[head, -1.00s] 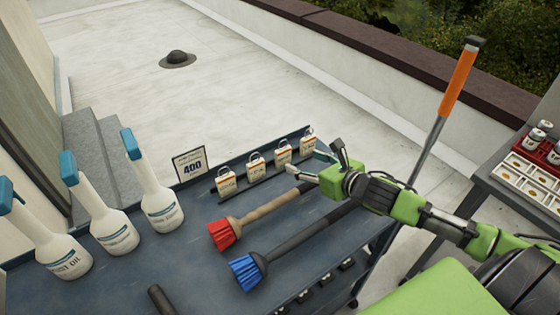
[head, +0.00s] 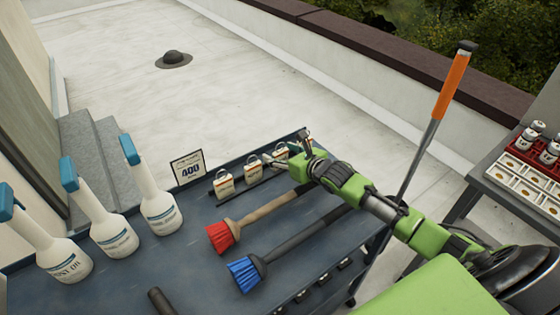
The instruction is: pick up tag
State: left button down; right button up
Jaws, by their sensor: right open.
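Several cream tags with metal loops stand in a row on a dark rail on the blue-grey cart top. The leftmost tag (head: 224,185) and the second tag (head: 252,173) show clearly. The third and fourth are partly hidden by my right gripper (head: 286,148). This gripper is open, with its fingers spread at the right half of the row, around or just in front of the third tag; I cannot tell whether it touches. My left gripper is not in view.
Left of the row are a "400" sign (head: 189,168) and several spray bottles (head: 158,205). A red brush (head: 222,237) and a blue brush (head: 245,272) lie below my right arm. An orange-handled pole (head: 453,87) stands at right, near a side table (head: 484,180).

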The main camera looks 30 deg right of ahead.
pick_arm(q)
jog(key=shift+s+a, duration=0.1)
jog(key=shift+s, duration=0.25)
pick_arm(e)
jog(key=shift+w+a+f, duration=0.1)
jog(key=shift+w+f, duration=0.05)
jog(key=shift+w, duration=0.2)
jog(key=c, duration=1.2)
